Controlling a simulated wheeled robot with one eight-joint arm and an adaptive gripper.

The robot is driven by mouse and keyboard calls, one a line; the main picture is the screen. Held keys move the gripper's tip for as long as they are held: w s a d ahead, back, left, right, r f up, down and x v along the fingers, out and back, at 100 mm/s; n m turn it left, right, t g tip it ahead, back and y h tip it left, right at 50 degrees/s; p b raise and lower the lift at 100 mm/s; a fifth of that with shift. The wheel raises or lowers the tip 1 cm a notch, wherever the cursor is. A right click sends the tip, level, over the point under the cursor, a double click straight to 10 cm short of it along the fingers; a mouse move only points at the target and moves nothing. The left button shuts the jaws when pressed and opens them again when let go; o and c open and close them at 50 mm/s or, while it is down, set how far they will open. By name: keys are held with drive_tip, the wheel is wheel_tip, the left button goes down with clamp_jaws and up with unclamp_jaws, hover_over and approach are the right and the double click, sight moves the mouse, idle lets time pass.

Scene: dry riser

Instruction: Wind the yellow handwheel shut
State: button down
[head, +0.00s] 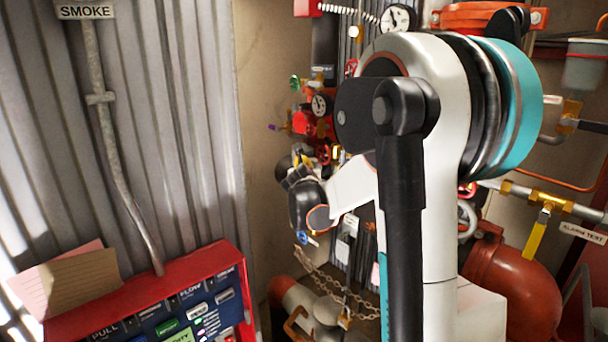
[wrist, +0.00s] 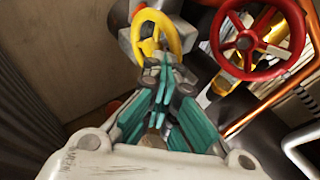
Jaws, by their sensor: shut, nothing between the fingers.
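The yellow handwheel (wrist: 176,37) is at the top centre of the wrist view, a ring with spokes around a metal hub. My gripper (wrist: 165,62) has teal fingers that are shut with nothing between them. Its tips point at the wheel and overlap its lower rim in this view; I cannot tell whether they touch it. In the head view my arm fills the right centre, and the wheel cannot be clearly made out behind my wrist parts.
A red handwheel (wrist: 213,40) is right of the yellow one, with a copper pipe (wrist: 262,107) below it. The head view shows a red panel box (head: 150,295), a yellow lever (head: 535,233), a chain (head: 325,283) and a large orange pipe (head: 520,290). Corrugated wall is at left.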

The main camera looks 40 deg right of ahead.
drive_tip(key=w+f+b, duration=0.1)
drive_tip(key=w, duration=0.1)
drive_tip(key=w+f+b, duration=0.1)
drive_tip(key=w+f, duration=0.1)
drive_tip(key=shift+b, duration=0.3)
drive_tip(key=shift+a, duration=0.1)
drive_tip(key=a, duration=0.3)
drive_tip(key=shift+s+a, duration=0.15)
drive_tip(key=shift+a, duration=0.25)
